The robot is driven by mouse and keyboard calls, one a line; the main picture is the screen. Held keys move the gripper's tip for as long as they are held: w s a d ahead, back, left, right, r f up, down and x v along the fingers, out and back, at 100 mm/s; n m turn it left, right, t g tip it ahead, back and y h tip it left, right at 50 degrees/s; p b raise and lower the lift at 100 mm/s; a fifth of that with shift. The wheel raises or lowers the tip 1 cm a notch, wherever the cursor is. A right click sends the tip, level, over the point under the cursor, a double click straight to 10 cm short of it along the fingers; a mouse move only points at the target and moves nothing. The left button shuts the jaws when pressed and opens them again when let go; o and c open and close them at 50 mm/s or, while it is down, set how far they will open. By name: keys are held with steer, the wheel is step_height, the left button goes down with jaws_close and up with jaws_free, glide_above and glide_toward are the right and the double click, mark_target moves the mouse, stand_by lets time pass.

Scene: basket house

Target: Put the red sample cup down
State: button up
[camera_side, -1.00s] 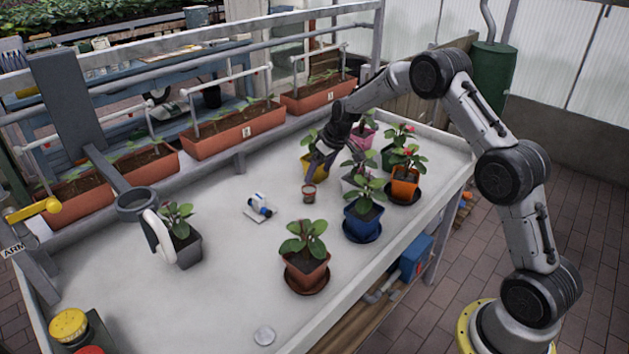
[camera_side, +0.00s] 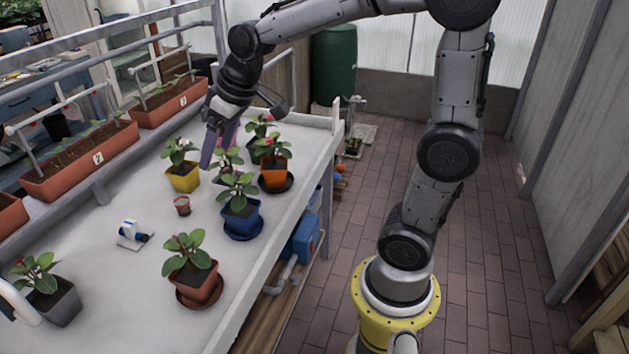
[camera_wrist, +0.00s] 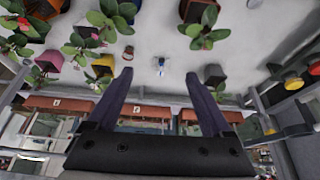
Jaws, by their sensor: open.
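The red sample cup (camera_side: 182,205) is a small reddish cup standing upright on the pale bench top, in front of the yellow pot (camera_side: 184,180). It also shows in the wrist view (camera_wrist: 129,54), left of centre and beyond the tip of the left finger. My gripper (camera_side: 213,152) is open above the bench, up and to the right of the cup in the side view and apart from it. Its two dark purple fingers stand wide apart in the wrist view (camera_wrist: 158,76), with nothing between them.
Potted plants crowd round my gripper: a blue pot (camera_side: 241,221), an orange pot (camera_side: 273,174) and others. A terracotta pot (camera_side: 193,285) stands nearer the front. A small white-and-blue item (camera_side: 132,233) lies left of the cup. Bench between them is clear.

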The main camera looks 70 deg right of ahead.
steer(key=s+a+f, duration=0.1)
steer(key=s+a, duration=0.2)
steer(key=s, duration=1.7)
steer(key=shift+s+a+f+t, duration=0.15)
steer(key=shift+s+a+t, duration=0.05)
steer(key=shift+t, duration=0.1)
